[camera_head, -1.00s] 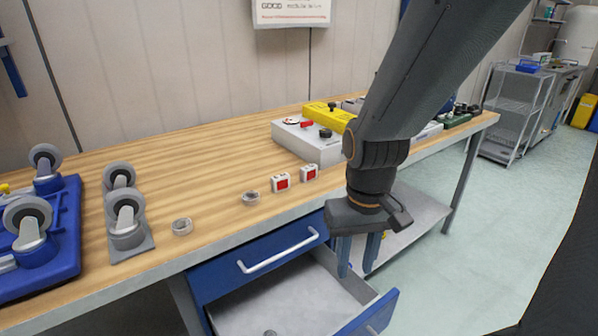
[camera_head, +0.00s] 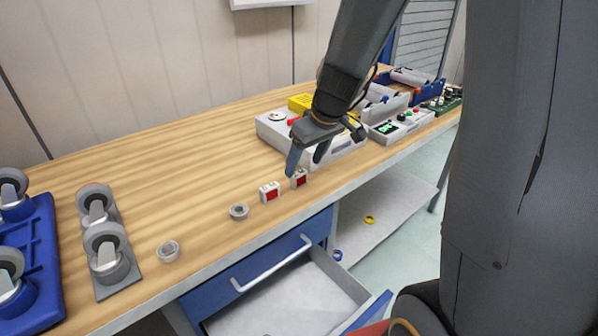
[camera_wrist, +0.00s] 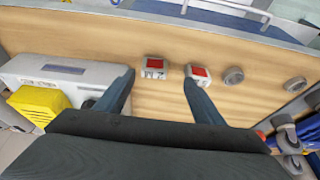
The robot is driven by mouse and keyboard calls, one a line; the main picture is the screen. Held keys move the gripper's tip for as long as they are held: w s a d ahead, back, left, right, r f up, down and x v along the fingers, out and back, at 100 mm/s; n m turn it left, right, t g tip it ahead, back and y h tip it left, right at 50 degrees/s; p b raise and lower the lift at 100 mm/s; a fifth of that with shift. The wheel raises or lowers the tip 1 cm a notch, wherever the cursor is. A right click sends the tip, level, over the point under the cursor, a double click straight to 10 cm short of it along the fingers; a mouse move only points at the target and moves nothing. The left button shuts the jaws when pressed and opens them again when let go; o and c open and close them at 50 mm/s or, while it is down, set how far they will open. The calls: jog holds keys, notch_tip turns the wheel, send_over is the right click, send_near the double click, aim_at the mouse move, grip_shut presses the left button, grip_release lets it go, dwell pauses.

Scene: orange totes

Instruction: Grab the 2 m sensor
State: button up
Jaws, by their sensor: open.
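Two small white sensors with red faces stand on the wooden bench near its front edge. The right one in the head view (camera_head: 299,179), nearer the grey box, is the left one in the wrist view (camera_wrist: 153,69). There it bears dark characters that look like a 2 and an M. The other sensor (camera_head: 269,193) is the right one in the wrist view (camera_wrist: 199,73); its marking is too small to read. My gripper (camera_head: 304,167) is open and empty, close above the marked sensor. In the wrist view that sensor shows between the fingertips (camera_wrist: 158,79), and the right fingertip overlaps the other sensor.
Two round grey parts (camera_head: 239,211) (camera_head: 168,251) lie to the left, then caster wheels (camera_head: 107,250). An open drawer (camera_head: 290,300) juts out below. The back left bench is clear.

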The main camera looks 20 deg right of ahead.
aim_at(299, 173)
jog(key=shift+w+d+x, duration=0.1)
jog(key=shift+w+x, duration=0.1)
jog(key=shift+x, duration=1.1)
jog(key=shift+w+d+x, duration=0.15)
jog(key=shift+w+x, duration=0.05)
jog(key=shift+x, duration=1.05)
jog(key=shift+w+d+x, duration=0.1)
jog(key=shift+w+x, duration=0.15)
jog(key=shift+x, duration=1.05)
jog(key=shift+r, duration=0.15)
jog(key=c, duration=1.1)
